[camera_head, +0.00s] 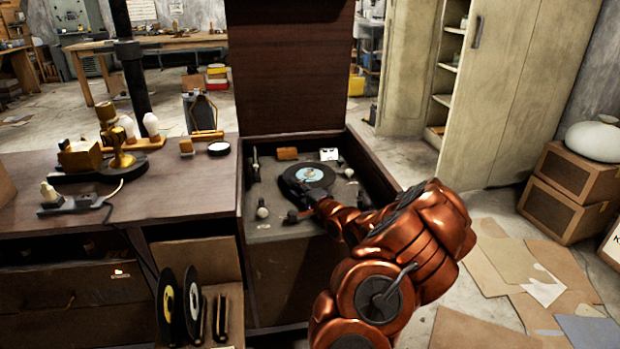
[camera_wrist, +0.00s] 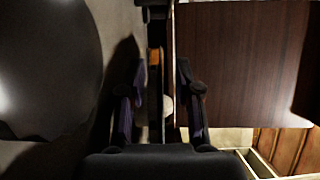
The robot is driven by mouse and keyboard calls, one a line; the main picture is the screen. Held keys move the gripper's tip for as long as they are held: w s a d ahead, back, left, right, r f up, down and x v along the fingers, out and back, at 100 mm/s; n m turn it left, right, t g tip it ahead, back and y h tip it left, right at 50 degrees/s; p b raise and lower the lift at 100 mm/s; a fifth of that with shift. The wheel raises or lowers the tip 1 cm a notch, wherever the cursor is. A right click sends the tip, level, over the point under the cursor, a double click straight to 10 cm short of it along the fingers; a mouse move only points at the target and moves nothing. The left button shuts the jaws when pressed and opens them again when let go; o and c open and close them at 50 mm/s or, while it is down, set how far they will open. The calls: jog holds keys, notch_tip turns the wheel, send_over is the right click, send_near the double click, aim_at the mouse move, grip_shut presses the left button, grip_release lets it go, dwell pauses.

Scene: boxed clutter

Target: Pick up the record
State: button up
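The black record (camera_head: 318,173) with a light blue label lies in the open wooden player box (camera_head: 377,181), among small fittings. My gripper (camera_head: 297,196) is low inside the box, at the front left of the record, which it partly covers. In the wrist view the two fingers of my gripper (camera_wrist: 160,95) stand apart with nothing clearly held between them. A large dark rounded shape (camera_wrist: 45,65) at the left of the wrist view is probably the record, outside the fingers. I cannot tell whether a finger touches it.
The raised lid (camera_head: 290,70) stands behind the box; a wooden surface in the wrist view (camera_wrist: 235,60) is probably this lid. A carton (camera_head: 205,262) with several records stands at lower left. A desk (camera_head: 190,200) with small items adjoins the box on the left.

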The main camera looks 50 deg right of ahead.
jog(key=shift+w, duration=0.2)
grip_shut()
dwell(0.4)
